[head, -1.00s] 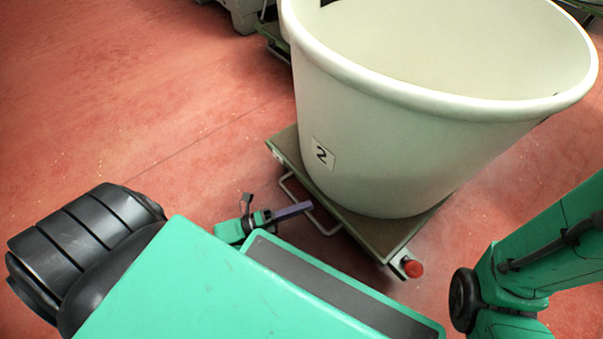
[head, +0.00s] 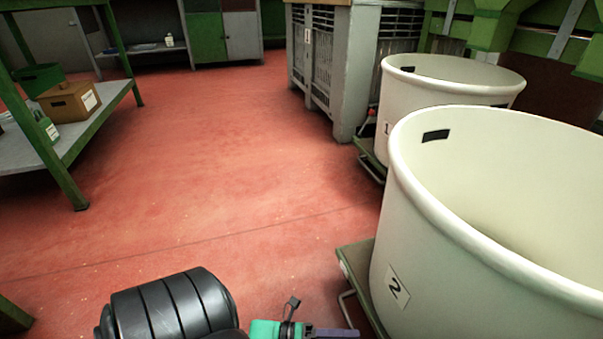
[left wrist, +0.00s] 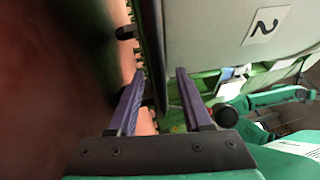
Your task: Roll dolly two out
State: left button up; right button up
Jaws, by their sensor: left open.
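Dolly two (head: 357,258) is a low green-brown platform at the lower right of the head view. It carries a large cream tub (head: 440,285) marked "2", which also shows in the left wrist view (left wrist: 205,35). A pale bar handle (head: 350,308) sticks out from the dolly's left side. My left gripper (head: 345,333) is beside that handle at the bottom edge, its purple fingers pointing at the dolly. In the left wrist view its fingers (left wrist: 160,85) are apart, with a dark bar or edge between them; I cannot tell which part it is. My right gripper is not visible.
Tub one (head: 445,72) on its own dolly stands behind tub two, beside a grey crate (head: 352,65). A green-framed shelf (head: 75,135) with boxes stands at the left. The red floor (head: 220,185) between shelf and dollies is clear.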

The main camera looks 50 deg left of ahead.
pick_arm(q)
jog(key=v, duration=1.2)
jog(key=shift+s+a+f, duration=0.1)
jog(key=shift+s+a, duration=0.05)
jog(key=shift+s, duration=0.1)
jog(key=shift+s+a, duration=0.25)
